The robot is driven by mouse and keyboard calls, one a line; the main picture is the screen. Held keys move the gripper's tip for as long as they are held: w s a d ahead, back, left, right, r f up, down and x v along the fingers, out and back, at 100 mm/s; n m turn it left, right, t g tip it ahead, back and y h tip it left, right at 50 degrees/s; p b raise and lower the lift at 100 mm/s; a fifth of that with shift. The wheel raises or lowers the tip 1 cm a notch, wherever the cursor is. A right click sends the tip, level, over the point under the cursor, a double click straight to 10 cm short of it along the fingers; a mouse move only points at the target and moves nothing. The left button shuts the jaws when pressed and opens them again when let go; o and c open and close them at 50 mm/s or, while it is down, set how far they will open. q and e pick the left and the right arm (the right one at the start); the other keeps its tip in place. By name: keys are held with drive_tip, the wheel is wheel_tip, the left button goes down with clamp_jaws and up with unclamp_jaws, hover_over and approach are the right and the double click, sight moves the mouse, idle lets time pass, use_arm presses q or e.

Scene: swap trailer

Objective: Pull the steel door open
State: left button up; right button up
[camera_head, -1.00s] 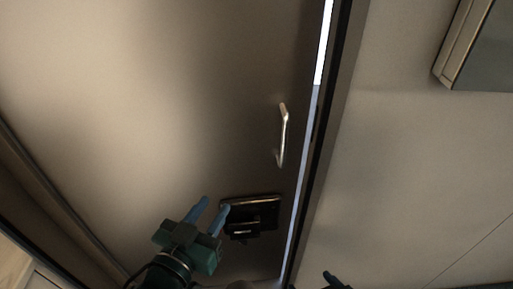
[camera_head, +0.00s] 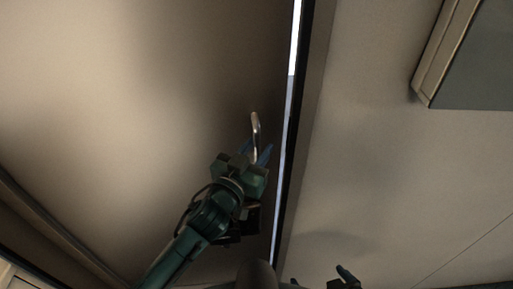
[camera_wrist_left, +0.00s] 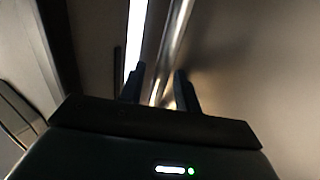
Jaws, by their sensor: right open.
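The steel door (camera_head: 130,110) is a large, dull, brownish panel on the left in the head view. A narrow bright gap shows along its right edge. A silver bar handle (camera_head: 256,128) is on the door near that edge. My left gripper (camera_head: 255,154) is at the handle's lower end with its fingers apart, one on each side of the bar. In the left wrist view, the handle (camera_wrist_left: 177,32) runs between the two separated fingers (camera_wrist_left: 158,88); contact cannot be told. My right gripper (camera_head: 342,274) is open and empty at the bottom edge.
A dark door frame (camera_head: 296,120) stands right of the gap. A pale wall (camera_head: 365,150) fills the right side, with a box-like cabinet (camera_head: 470,60) at upper right. My left arm covers most of the black latch plate (camera_head: 251,220) below the handle.

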use_arm(q)
clamp_jaws()
idle(0.4)
